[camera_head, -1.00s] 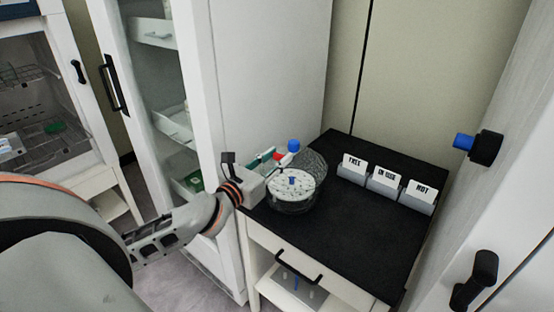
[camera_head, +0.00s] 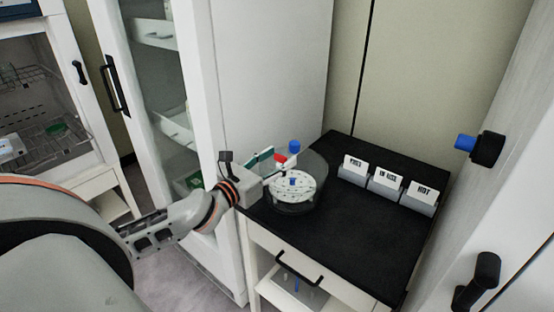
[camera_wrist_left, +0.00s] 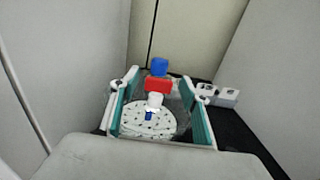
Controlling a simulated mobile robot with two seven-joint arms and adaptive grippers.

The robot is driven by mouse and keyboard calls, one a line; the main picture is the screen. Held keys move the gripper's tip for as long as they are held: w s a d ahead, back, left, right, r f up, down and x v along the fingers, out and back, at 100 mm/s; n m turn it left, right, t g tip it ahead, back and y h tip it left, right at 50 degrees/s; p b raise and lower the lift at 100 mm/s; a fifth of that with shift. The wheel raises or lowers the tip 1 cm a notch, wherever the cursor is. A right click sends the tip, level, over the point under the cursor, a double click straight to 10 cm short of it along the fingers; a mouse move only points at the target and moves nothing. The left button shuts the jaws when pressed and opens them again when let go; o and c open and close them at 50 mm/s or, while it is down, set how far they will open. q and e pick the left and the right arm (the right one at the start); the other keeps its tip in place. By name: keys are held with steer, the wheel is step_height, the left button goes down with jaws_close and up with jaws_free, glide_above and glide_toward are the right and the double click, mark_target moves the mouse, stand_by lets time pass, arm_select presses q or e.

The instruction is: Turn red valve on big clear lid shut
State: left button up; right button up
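The big clear lid (camera_head: 316,164) sits on a round clear vessel on the black-topped cabinet. A red valve (camera_head: 281,159) stands on the lid, with a blue knob (camera_head: 294,146) just beyond it. The red valve also shows in the left wrist view (camera_wrist_left: 158,85), on a white stem, below the blue knob (camera_wrist_left: 159,66). My left gripper (camera_head: 270,164) is open at the near left side of the lid. In the left wrist view its two teal-padded fingers (camera_wrist_left: 161,102) stand left and right of the valve, with gaps on both sides. My right gripper is out of view.
A white perforated disc (camera_head: 293,186) shows through the vessel. Three label holders (camera_head: 386,187) stand at the back right of the black top (camera_head: 345,232). A tall white cabinet (camera_head: 270,70) rises behind on the left. The black top's front and right are clear.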

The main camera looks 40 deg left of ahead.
arm_select(q)
steer(key=s+a, duration=0.1)
steer(key=s, duration=1.1)
stand_by(0.8)
steer(key=s+d+f+n+g, duration=0.2)
steer(key=s+d+f+n, duration=0.2)
steer(key=f+n, duration=0.7)
steer(key=s+d+f+n+g, duration=0.2)
steer(key=s+d+f+n, duration=0.1)
steer(key=d+f+n, duration=0.5)
steer(key=s+d+f+n+g+h, duration=0.1)
steer(key=s+d+f+n+g, duration=0.2)
steer(key=f+n, duration=1)
steer(key=s+d+f, duration=0.1)
steer(key=d+f, duration=0.1)
steer(key=d, duration=0.1)
steer(key=shift+s+d+f+n, duration=0.35)
steer(key=shift+f+n, duration=0.05)
